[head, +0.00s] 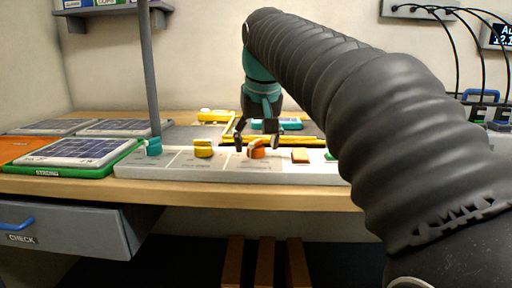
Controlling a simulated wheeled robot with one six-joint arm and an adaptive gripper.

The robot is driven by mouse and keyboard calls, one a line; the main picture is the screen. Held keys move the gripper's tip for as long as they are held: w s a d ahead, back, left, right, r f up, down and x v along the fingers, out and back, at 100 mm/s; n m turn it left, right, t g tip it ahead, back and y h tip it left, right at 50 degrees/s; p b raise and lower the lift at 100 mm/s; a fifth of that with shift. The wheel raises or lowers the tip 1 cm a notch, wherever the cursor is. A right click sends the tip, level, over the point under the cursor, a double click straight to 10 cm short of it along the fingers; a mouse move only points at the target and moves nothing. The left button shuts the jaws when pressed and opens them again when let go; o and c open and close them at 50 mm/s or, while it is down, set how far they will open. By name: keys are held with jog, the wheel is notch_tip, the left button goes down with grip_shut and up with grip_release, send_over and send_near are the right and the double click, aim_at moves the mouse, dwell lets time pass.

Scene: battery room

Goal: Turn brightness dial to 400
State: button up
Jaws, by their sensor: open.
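A light grey control panel (226,172) runs along the front of the bench. It carries a teal knob (153,147) at the left, a yellow dial (203,148) and an orange dial (257,149). The panel lettering is too small to read, so I cannot tell which one is the brightness dial or its setting. My gripper (258,147) points down with its fingers apart, around or just in front of the orange dial. I cannot tell whether the fingers touch it.
An orange-brown square button (300,157) sits right of the orange dial. A grey post (148,70) rises near the teal knob. Solar panels, one on a green tray (125,158), lie at the left. An open drawer (85,237) juts out below. My arm hides the panel's right end.

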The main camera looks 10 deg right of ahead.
jog(key=shift+w+f, duration=0.2)
jog(key=shift+f, duration=0.25)
jog(key=c, duration=1.1)
jog(key=shift+d, duration=0.25)
jog(key=shift+c, duration=0.2)
jog(key=shift+a, duration=0.2)
jog(key=shift+m, duration=0.3)
